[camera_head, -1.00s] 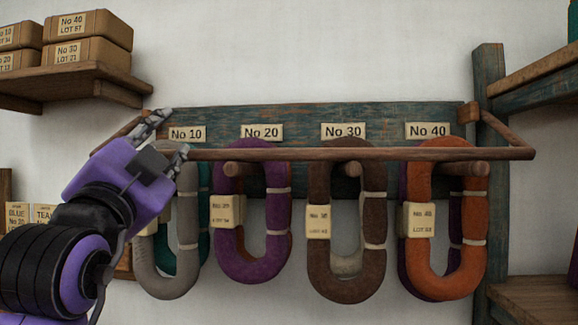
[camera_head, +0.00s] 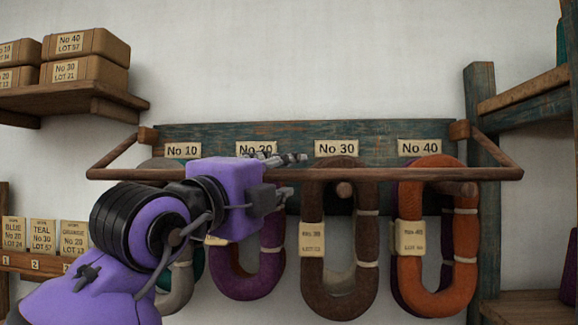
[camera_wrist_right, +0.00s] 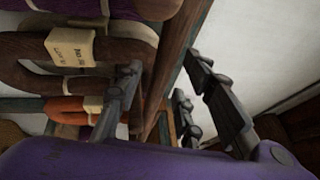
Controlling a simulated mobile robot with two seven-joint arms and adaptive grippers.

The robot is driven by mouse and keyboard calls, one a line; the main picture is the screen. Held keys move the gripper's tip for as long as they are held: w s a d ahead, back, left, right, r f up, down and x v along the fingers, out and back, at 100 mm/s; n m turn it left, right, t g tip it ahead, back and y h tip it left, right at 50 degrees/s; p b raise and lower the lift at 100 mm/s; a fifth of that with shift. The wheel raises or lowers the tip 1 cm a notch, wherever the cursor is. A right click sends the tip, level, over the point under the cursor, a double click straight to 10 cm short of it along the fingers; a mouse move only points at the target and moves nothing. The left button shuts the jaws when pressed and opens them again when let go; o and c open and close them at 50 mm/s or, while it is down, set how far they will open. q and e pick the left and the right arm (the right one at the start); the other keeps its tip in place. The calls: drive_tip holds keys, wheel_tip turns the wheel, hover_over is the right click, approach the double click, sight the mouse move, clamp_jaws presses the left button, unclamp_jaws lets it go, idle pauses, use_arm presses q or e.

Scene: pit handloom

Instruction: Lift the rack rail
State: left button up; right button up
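The rack rail (camera_head: 400,174) is a long thin brown wooden bar running level across the front of the rack, joined to the back board by a slanted arm at each end. My right gripper (camera_head: 282,176) is at the rail left of its middle, near the No 20 label, one finger above the bar and one below. In the right wrist view the rail (camera_wrist_right: 170,80) passes between the two spread fingers (camera_wrist_right: 165,95), with gaps visible. The gripper body hides part of the rail. My left gripper is not in view.
Thick yarn hanks, including a purple one (camera_head: 270,255), a brown one (camera_head: 325,285) and an orange one (camera_head: 460,220), hang on pegs close behind and below the rail. A shelf with boxes (camera_head: 85,75) is upper left. A teal post (camera_head: 482,150) stands right. Bare wall lies above.

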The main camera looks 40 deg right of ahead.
drive_tip(key=shift+x, duration=0.9)
clamp_jaws()
